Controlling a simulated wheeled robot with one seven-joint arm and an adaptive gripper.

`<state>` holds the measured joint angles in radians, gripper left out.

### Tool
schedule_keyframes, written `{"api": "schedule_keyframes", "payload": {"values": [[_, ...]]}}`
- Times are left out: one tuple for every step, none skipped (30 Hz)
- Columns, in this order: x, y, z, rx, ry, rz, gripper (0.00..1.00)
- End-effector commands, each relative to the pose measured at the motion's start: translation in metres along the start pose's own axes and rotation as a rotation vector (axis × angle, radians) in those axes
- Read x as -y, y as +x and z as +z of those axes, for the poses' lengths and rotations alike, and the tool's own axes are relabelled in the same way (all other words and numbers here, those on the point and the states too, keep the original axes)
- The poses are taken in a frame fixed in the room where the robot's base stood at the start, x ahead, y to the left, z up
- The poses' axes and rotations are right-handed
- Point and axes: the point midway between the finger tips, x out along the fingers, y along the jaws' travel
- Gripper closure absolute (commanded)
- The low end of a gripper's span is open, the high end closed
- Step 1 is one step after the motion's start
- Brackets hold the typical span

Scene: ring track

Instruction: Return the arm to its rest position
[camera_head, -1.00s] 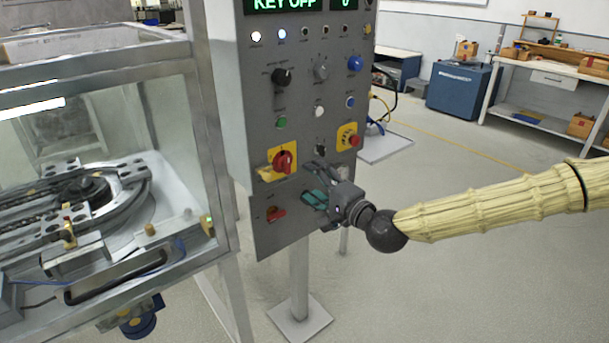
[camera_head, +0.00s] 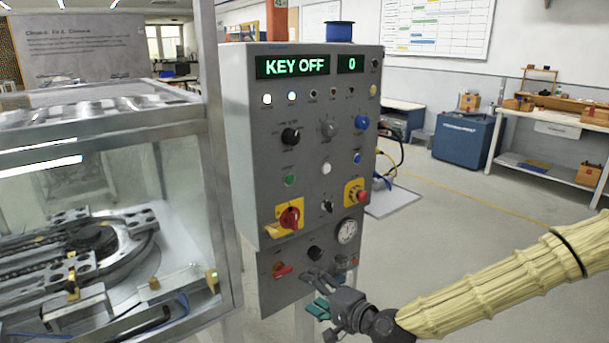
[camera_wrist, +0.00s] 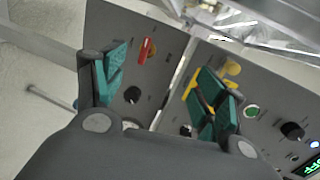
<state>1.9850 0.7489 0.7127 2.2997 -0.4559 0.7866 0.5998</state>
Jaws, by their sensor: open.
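My gripper (camera_head: 322,305) is in front of the lower part of the grey control panel (camera_head: 318,120) in the head view. Its dark fingers with teal pads stand apart and hold nothing. In the wrist view the two teal-padded fingers (camera_wrist: 165,85) are spread, with the panel face behind them. My arm, in a tan ribbed sleeve, comes in from the right. The panel display (camera_head: 292,66) reads KEY OFF, and a smaller display (camera_head: 351,64) reads 0. Whether the gripper touches the panel cannot be told.
A red rotary switch (camera_head: 289,217) on yellow and a red button (camera_head: 360,196) sit above the gripper. A glass-walled machine (camera_head: 100,240) stands at left. A blue cabinet (camera_head: 463,140) and workbench (camera_head: 550,127) stand at back right. The floor between is open.

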Motion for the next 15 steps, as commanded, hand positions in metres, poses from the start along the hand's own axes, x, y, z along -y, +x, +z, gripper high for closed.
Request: {"api": "schedule_keyframes", "payload": {"values": [[-0.025,-0.002,0.017,0.027,-0.021,0.063,0.29],[-0.041,-0.004,0.025,0.039,-0.032,0.099,0.29],[-0.061,-0.007,0.036,0.057,-0.049,0.146,0.29],[-0.077,-0.010,0.043,0.070,-0.063,0.181,0.29],[-0.092,-0.014,0.051,0.083,-0.077,0.216,0.29],[-0.111,-0.019,0.060,0.101,-0.096,0.262,0.29],[-0.126,-0.025,0.067,0.115,-0.110,0.297,0.29],[-0.140,-0.030,0.073,0.129,-0.125,0.331,0.29],[-0.158,-0.038,0.082,0.148,-0.145,0.376,0.29],[-0.172,-0.045,0.088,0.163,-0.161,0.410,0.29],[-0.185,-0.053,0.093,0.178,-0.176,0.444,0.29],[-0.202,-0.063,0.100,0.197,-0.198,0.489,0.29],[-0.215,-0.071,0.105,0.213,-0.215,0.522,0.29],[-0.226,-0.080,0.109,0.227,-0.231,0.554,0.29],[-0.242,-0.092,0.115,0.248,-0.254,0.598,0.29]]}}
